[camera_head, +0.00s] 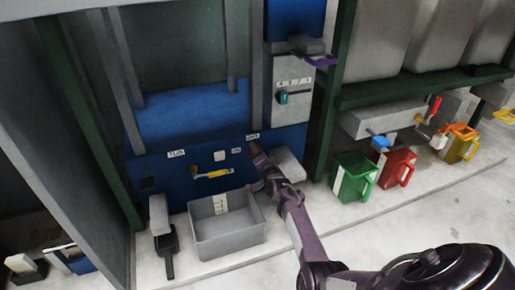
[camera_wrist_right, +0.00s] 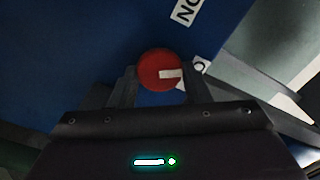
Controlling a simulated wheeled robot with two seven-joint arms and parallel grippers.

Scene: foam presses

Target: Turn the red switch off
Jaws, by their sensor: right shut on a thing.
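The red switch (camera_wrist_right: 152,66) is a round knob with a white mark, on the blue press panel. In the right wrist view it sits between the two fingers of my right gripper (camera_wrist_right: 158,88), which is shut on it. The white mark points toward the right of that view, near a partly hidden label with an "O". Another white label (camera_wrist_right: 188,10), reading "ON" upside down, is above. In the head view my right gripper (camera_head: 261,156) reaches the right part of the blue panel (camera_head: 160,185) and hides the switch. My left gripper is not in view.
A grey bin (camera_head: 228,241) stands on the ledge below the panel. A yellow handle (camera_head: 218,173) is left of my gripper. A teal knob (camera_head: 283,98) is on the grey box above. Green (camera_head: 352,178) and red (camera_head: 396,168) jugs stand to the right.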

